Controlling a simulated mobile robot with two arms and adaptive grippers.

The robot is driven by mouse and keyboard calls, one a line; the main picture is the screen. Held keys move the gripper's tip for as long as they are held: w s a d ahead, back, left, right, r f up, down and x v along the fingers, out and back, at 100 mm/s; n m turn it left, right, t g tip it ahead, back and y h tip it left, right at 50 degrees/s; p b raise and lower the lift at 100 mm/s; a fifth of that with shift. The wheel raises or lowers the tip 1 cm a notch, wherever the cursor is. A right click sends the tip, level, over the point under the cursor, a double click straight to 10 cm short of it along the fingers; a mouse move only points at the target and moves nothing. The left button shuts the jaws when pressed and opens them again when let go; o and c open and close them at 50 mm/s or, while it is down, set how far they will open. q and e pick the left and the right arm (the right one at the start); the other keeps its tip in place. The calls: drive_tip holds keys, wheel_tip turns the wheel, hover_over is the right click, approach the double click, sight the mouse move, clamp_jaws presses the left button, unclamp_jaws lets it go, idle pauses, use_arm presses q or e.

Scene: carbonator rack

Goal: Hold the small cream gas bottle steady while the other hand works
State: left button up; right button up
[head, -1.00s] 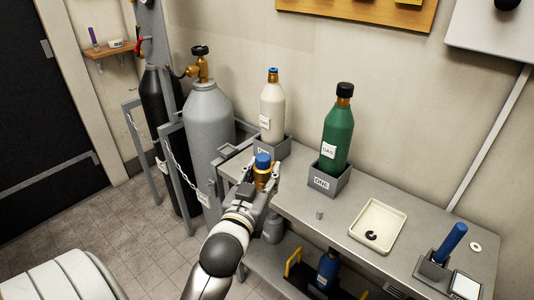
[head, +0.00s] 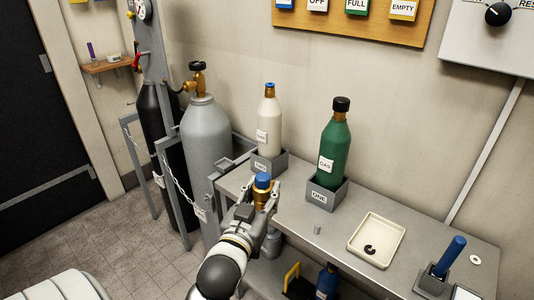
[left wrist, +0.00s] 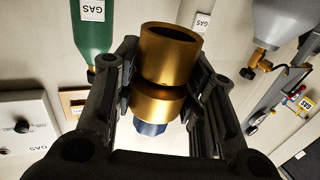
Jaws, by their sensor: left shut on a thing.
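The cream gas bottle (head: 268,125) stands upright in a grey holder (head: 270,166) on the metal bench, with a brass neck and blue top. My left gripper (head: 262,200) is in front of that holder, apart from the bottle. It is shut on a brass fitting with a blue end (head: 262,181). In the left wrist view the brass fitting (left wrist: 165,65) sits between the fingers, its hollow brass end towards the top and its blue end below. My right gripper is in neither view.
A green gas bottle (head: 334,145) stands in the holder marked ONE (head: 325,197). A cream tray (head: 357,243) with a small dark part is to the right, near a blue-handled tool (head: 447,257). Large grey (head: 205,150) and black (head: 156,120) cylinders stand at left behind a chain.

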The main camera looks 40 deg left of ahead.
use_arm(q)
drive_tip(key=s+d+f+m+h, duration=0.3)
drive_tip(key=s+d+f+h, duration=0.2)
drive_tip(key=s+d, duration=0.5)
drive_tip(key=d+f, duration=0.1)
drive_tip(key=d, duration=0.2)
drive_tip(key=shift+f+t, duration=0.15)
drive_tip(key=shift+t, duration=0.25)
drive_tip(key=shift+s, duration=0.1)
